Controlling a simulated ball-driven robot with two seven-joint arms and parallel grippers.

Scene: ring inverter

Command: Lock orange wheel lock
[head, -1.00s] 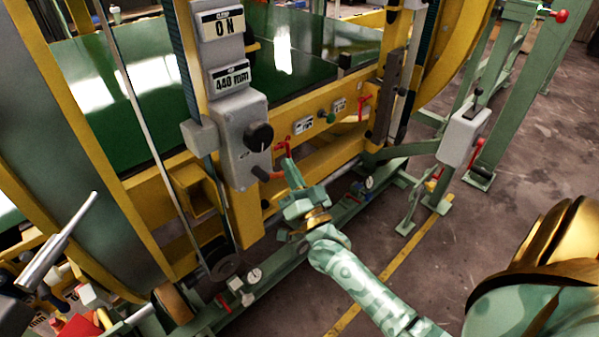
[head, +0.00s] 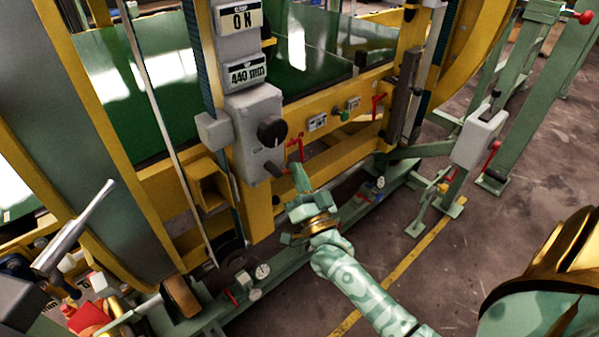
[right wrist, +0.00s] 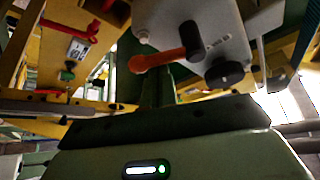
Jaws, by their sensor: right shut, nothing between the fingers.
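My left gripper is not in view.
A black knob (head: 271,130) is on the box's front, below the "440 mm" sign (head: 246,72). A green beam with gauges (head: 262,271) runs below.

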